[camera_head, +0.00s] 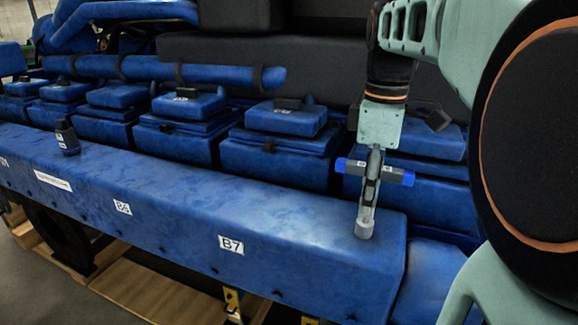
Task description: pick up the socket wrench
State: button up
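A T-shaped tool, which looks like the socket wrench (402,177), has a dark crossbar with blue ends and a grey cylindrical socket at its lower end. It is upright over the right part of the long blue engine ledge, its foot at or just above the top surface. My gripper (371,190) points down from the upper right, its fingers at the crossbar and shaft. I see the fingers nearly edge-on and they overlap the shaft, so I cannot tell whether they are closed on it.
The long blue ledge (175,195) carries labels including B7 and B6, and its top left of the wrench is mostly clear. A small dark bottle-like object (67,138) stands at its left. Several blue covers (285,120) and a blue pipe (190,74) lie behind.

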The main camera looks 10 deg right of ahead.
grip_shut()
jog(key=shift+r, duration=0.15)
dwell(0.5)
